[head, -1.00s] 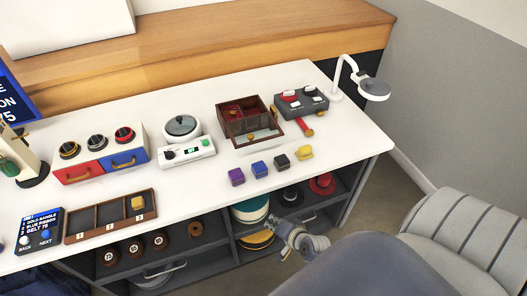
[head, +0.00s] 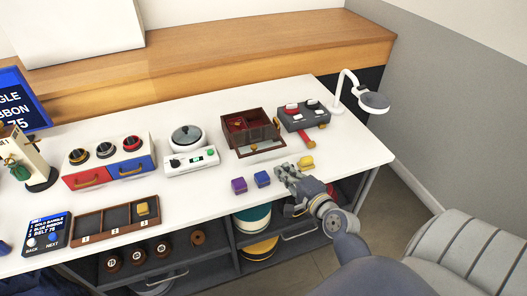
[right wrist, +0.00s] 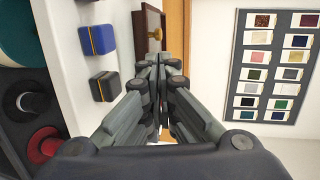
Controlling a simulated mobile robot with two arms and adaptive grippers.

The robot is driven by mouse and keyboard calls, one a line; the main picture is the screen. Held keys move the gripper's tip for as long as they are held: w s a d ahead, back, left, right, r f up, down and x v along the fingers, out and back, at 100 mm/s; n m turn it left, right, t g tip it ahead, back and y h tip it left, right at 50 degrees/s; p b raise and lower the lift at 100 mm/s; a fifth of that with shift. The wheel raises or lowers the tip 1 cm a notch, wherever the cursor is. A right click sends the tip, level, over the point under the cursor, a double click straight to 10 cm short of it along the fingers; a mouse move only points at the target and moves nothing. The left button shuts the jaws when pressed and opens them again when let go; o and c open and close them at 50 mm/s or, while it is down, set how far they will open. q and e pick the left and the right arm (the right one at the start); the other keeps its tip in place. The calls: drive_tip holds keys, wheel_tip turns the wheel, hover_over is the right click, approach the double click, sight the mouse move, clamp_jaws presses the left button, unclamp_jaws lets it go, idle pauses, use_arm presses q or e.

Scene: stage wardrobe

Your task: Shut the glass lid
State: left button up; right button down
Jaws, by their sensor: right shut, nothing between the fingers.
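A dark brown wooden box (head: 235,125) with a red interior stands on the white table in the head view. A framed panel (head: 262,153) with a brass knob, which looks like the glass lid, lies open at its front side. The knob (right wrist: 155,35) also shows in the right wrist view, just beyond my fingertips. My right gripper (head: 282,170) is shut and empty, over the table's front part, in front of the panel and apart from it. It also shows in the right wrist view (right wrist: 158,62). My left gripper is not in view.
Purple (head: 239,185), blue (head: 262,179) and yellow (head: 306,162) blocks sit along the front; a black block (right wrist: 104,86) is beside my fingers. A grey switch box (head: 304,116) and a lamp (head: 373,100) stand right. A pot (head: 187,138) stands left.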

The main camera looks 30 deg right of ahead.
approach(263, 152)
drive_tip(key=w+r, duration=0.1)
drive_tip(key=w, duration=0.5)
drive_tip(key=shift+w+a+p, duration=0.35)
drive_tip(key=shift+w+p, duration=0.05)
drive_tip(key=shift+w, duration=0.25)
